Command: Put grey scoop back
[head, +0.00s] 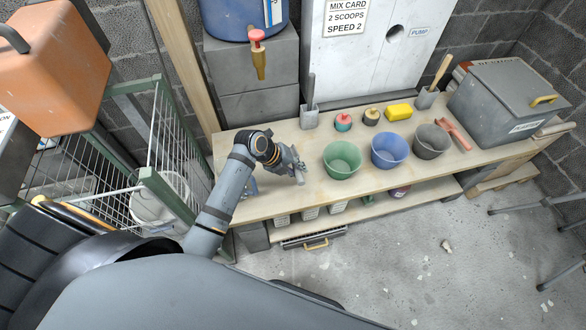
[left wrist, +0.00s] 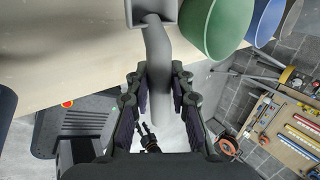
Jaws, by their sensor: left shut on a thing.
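My left gripper (head: 291,166) is low over the left part of the workbench (head: 262,205), left of the green bucket. It is shut on the grey scoop (head: 300,178), of which only a small part shows in the head view. In the left wrist view, the curved grey handle of the scoop (left wrist: 157,62) runs between the fingers of my left gripper (left wrist: 158,92). The square scoop head is cut off by the top edge of that view. I cannot tell whether the scoop touches the bench.
Green (head: 342,160), blue (head: 389,150) and dark grey (head: 432,141) buckets stand along the bench.

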